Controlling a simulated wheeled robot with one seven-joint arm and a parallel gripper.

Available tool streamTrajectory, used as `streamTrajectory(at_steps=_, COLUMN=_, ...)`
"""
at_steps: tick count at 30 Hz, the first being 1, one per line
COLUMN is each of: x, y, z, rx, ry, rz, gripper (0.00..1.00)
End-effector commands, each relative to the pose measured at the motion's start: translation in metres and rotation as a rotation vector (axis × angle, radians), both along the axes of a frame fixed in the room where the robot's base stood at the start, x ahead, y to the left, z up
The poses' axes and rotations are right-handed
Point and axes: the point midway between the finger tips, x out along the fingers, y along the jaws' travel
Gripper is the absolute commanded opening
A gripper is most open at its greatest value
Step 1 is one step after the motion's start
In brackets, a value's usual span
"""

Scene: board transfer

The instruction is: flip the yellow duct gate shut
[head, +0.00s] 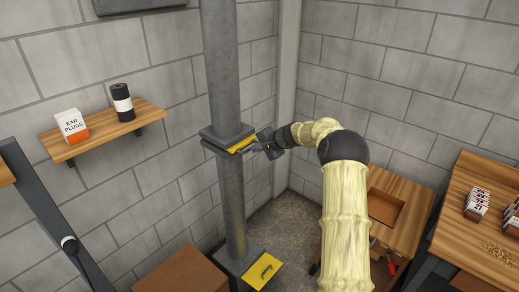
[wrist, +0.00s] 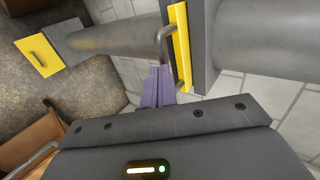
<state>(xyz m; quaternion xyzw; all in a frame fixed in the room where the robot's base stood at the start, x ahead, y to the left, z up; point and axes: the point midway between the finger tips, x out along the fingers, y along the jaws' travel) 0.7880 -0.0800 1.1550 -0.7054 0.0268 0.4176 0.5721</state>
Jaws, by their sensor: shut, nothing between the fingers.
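A yellow duct gate (head: 241,145) shows as a narrow strip in the dark flange at mid-height on the grey vertical duct. In the wrist view the yellow gate (wrist: 180,50) is seen nearly edge-on, with a grey bent handle (wrist: 163,40) on it. My gripper (head: 257,147) is at the flange's right side. In the wrist view my gripper's purple fingers (wrist: 159,73) are shut and empty, their tips close to the handle and the gate's edge. I cannot tell whether they touch. How far the gate is inserted is unclear.
A second yellow plate with a handle (head: 264,271) sits at the duct's foot. A wooden shelf (head: 90,138) holds an ear plug box (head: 71,125) and a dark roll (head: 122,102). A wooden cabinet (head: 408,207) and workbench (head: 470,222) stand right.

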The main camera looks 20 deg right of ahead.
Motion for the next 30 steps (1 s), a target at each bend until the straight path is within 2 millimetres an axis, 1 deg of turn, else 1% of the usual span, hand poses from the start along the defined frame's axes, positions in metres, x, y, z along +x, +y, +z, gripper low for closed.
streamTrajectory(at_steps=1, x=-0.004, y=-0.012, z=-0.001, rx=-0.003, ry=-0.002, rz=-0.01, gripper=0.0)
streamTrajectory(at_steps=5, x=-0.015, y=-0.031, z=0.002, rx=-0.003, ry=-0.002, rz=-0.022, gripper=0.0)
streamTrajectory(at_steps=6, x=-0.02, y=-0.034, z=0.008, rx=-0.003, ry=-0.003, rz=-0.02, gripper=0.0)
streamTrajectory(at_steps=11, x=-0.038, y=-0.043, z=0.026, rx=-0.004, ry=-0.003, rz=-0.015, gripper=0.0)
streamTrajectory(at_steps=19, x=-0.071, y=-0.073, z=0.057, rx=-0.004, ry=-0.003, rz=-0.029, gripper=0.0)
streamTrajectory(at_steps=24, x=-0.079, y=-0.078, z=0.066, rx=-0.003, ry=-0.001, rz=-0.028, gripper=0.0)
streamTrajectory(at_steps=30, x=-0.079, y=-0.075, z=0.067, rx=-0.002, ry=0.0, rz=-0.024, gripper=0.0)
